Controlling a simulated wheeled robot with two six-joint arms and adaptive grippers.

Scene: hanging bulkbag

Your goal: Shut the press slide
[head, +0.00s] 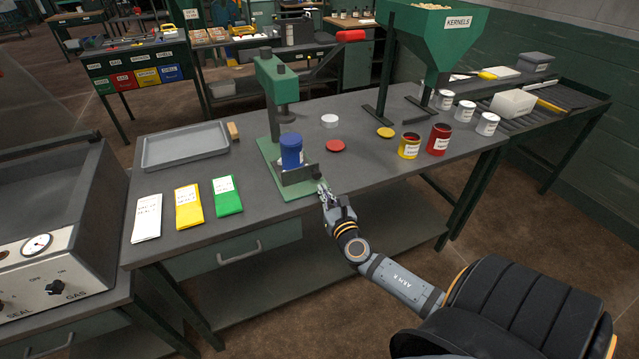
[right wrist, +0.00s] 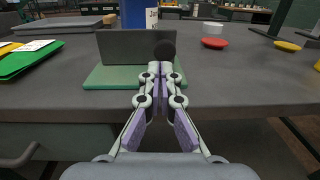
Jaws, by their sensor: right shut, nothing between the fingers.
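The green press (head: 278,95) stands on the grey table, with its red-handled lever (head: 350,36) raised to the right. On its green base (head: 276,182) is the slide (head: 297,175), a grey metal plate at the front, with a blue can (head: 291,150) on it. In the right wrist view the slide's grey front plate (right wrist: 130,47) stands upright with a black knob (right wrist: 165,49), and the can (right wrist: 138,14) shows behind it. My right gripper (head: 323,187) is shut and empty at the front of the slide; its tips (right wrist: 166,66) are just at the knob. Contact cannot be told. My left gripper is not in view.
Left of the press lie a grey tray (head: 181,148) and white, yellow and green packets (head: 188,207). The table's front edge lies under my right arm.

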